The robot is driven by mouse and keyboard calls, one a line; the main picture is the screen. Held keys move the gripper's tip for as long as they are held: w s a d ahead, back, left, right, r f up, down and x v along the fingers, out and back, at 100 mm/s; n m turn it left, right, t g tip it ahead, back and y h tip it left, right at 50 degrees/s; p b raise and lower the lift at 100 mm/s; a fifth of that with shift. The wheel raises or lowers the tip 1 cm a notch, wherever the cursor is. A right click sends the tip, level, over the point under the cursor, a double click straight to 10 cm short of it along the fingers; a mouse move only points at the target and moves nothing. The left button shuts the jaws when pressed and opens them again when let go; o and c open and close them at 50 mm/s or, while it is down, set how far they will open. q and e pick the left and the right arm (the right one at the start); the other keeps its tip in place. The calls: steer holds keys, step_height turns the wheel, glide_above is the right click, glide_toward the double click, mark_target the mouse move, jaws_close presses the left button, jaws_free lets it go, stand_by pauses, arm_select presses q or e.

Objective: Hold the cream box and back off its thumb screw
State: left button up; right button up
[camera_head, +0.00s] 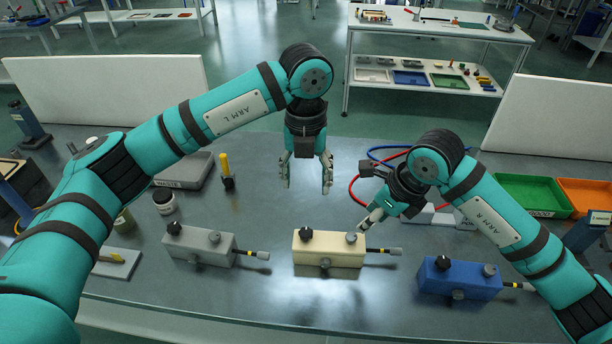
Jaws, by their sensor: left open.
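The cream box (328,250) sits on the grey bench at the middle. A black knob (306,234) is at its top left and a small grey knob (351,237) at its top right. Another small knob is on its front face, and a rod with a grey tip (389,251) sticks out to the right. I cannot tell which of these is the thumb screw. My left gripper (307,186) is open and empty above and behind the box, pointing down. My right gripper (364,226) slants down with its fingertips close by the top-right grey knob; contact and finger opening are unclear.
A grey box (200,246) stands to the left and a blue box (458,280) to the right, each with knobs and a rod. A yellow-handled tool (226,168), a jar (164,201) and a grey tray (186,171) are behind left. Green (532,194) and orange trays are right.

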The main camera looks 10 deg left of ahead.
mark_target(306, 232)
arm_select(q)
step_height(306, 232, down, 18)
steer(key=shift+r, duration=0.15)
stand_by(0.4)
